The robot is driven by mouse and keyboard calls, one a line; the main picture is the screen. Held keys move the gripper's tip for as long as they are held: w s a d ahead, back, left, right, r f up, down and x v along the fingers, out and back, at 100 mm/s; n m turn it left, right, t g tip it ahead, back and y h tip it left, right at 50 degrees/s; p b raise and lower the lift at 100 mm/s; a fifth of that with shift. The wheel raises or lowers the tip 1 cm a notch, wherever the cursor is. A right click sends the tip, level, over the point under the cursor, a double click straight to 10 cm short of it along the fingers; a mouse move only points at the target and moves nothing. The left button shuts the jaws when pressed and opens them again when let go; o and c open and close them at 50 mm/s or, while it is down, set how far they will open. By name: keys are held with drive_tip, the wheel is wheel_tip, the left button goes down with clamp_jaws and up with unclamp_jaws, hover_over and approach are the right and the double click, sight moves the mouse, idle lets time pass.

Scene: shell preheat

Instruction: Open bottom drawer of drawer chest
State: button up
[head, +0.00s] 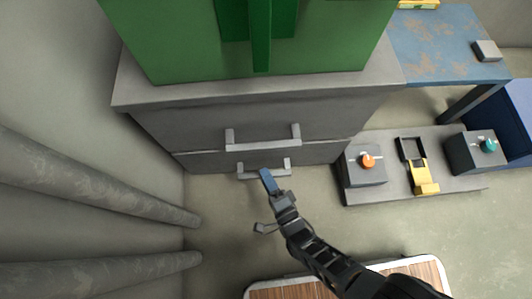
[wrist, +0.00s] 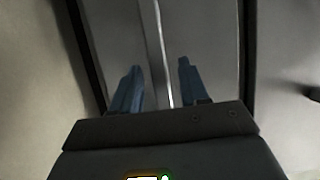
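The grey drawer chest (head: 360,108) stands at the back, with an upper drawer (head: 190,128) and a bottom drawer (head: 208,163). Both drawers look closed. The bottom drawer's pale bar handle (head: 249,176) is low on its front, partly hidden behind my gripper (head: 268,180). In the wrist view, the two blue fingers of my gripper (wrist: 159,75) are apart. A pale strip (wrist: 157,45) runs lengthwise between them, probably the handle bar; I cannot tell whether either finger touches it.
The upper drawer's handle (head: 263,137) sticks out just above. A green object (head: 170,45) stands on the chest. To the right is a low grey platform (head: 400,192) with control boxes. Thick pipes (head: 90,190) run along the left. A wooden-topped surface (head: 290,291) is in front.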

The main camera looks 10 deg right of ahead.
clamp_jaws()
drive_tip(key=shift+s, duration=0.1)
idle(0.4)
